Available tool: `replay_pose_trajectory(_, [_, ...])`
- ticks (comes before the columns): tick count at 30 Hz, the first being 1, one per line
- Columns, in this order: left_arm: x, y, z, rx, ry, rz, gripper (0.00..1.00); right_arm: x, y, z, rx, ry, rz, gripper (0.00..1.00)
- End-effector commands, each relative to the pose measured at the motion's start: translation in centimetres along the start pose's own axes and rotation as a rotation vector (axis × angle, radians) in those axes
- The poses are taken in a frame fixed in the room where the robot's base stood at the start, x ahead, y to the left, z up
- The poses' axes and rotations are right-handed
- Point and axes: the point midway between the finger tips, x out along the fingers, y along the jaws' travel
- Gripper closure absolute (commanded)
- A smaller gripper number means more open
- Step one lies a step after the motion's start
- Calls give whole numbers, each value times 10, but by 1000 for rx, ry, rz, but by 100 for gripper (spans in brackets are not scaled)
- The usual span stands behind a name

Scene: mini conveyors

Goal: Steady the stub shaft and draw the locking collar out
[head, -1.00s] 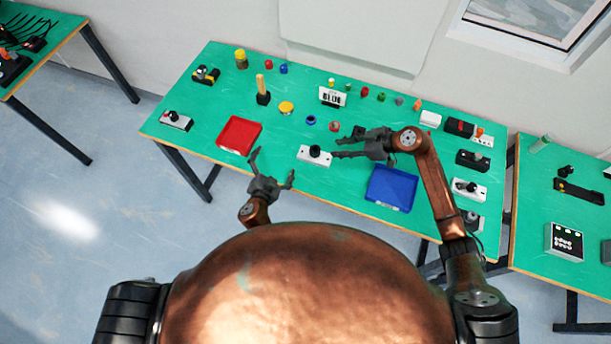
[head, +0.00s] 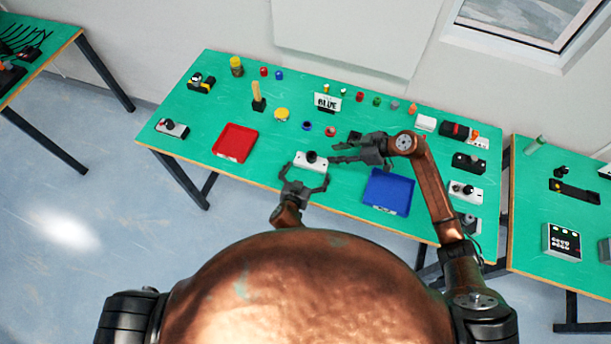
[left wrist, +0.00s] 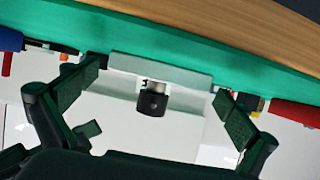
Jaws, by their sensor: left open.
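A white block (head: 301,163) lies near the front middle of the bench. A black round piece (head: 311,157), apparently the locking collar on the stub shaft, stands on it. My left gripper (head: 305,179) is open at the block's near side, a finger towards each end, with nothing held. My right gripper (head: 334,153) appears open and empty just right of the block, its fingers pointing left at the collar.
A red tray (head: 236,143) lies to the left and a blue tray (head: 388,191) to the right, below my right forearm. Several fixtures line the right end, such as a white one (head: 466,190).

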Motion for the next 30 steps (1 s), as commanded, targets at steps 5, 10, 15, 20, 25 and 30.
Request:
replay_pose_trajectory(5, [7, 0, 0, 0, 0, 0, 0, 0, 0, 0, 0, 0, 0, 71])
replay_pose_trajectory(10, [7, 0, 0, 1, 0, 0, 0, 0, 0, 0, 0, 0, 0, 71])
replay_pose_trajectory(15, [7, 0, 0, 1, 0, 0, 9, 0, 0, 0, 0, 0, 0, 71])
replay_pose_trajectory(20, [7, 0, 0, 1, 0, 0, 20, 0, 0, 0, 0, 0, 0, 71])
replay_pose_trajectory(25, [7, 0, 0, 1, -1, 1, 32, 0, 0, 0, 0, 0, 0, 71])
replay_pose_trajectory(30, [7, 0, 0, 1, -1, 1, 40, 0, 0, 0, 0, 0, 0, 71])
